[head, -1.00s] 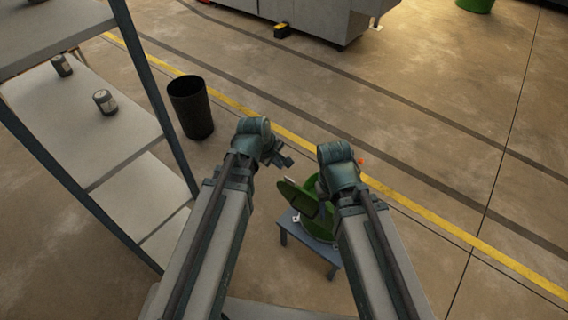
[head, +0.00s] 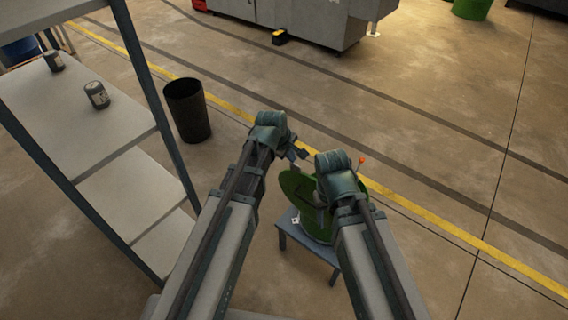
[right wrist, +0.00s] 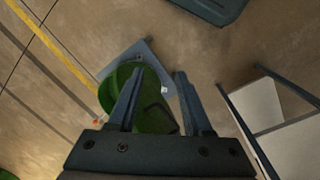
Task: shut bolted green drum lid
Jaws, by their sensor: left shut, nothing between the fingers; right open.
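The green drum (head: 318,229) stands on a small blue-grey stool, partly hidden by my right arm in the head view. Its round green lid (head: 299,189) is raised and tilted up at the drum's left side. The right wrist view shows the lid (right wrist: 153,110) beyond and between the fingers. My right gripper (right wrist: 159,72) is open with nothing clearly held; whether a finger touches the lid cannot be told. In the head view its fingers are hidden behind my wrist. My left gripper (head: 301,153) is shut and empty, just above and behind the lid.
The stool (head: 285,228) is low. An orange-tipped piece (head: 361,159) shows beside my right wrist. A black bin (head: 187,110) and a shelf (head: 118,149) with cans (head: 97,95) stand to the left. The floor at right is clear.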

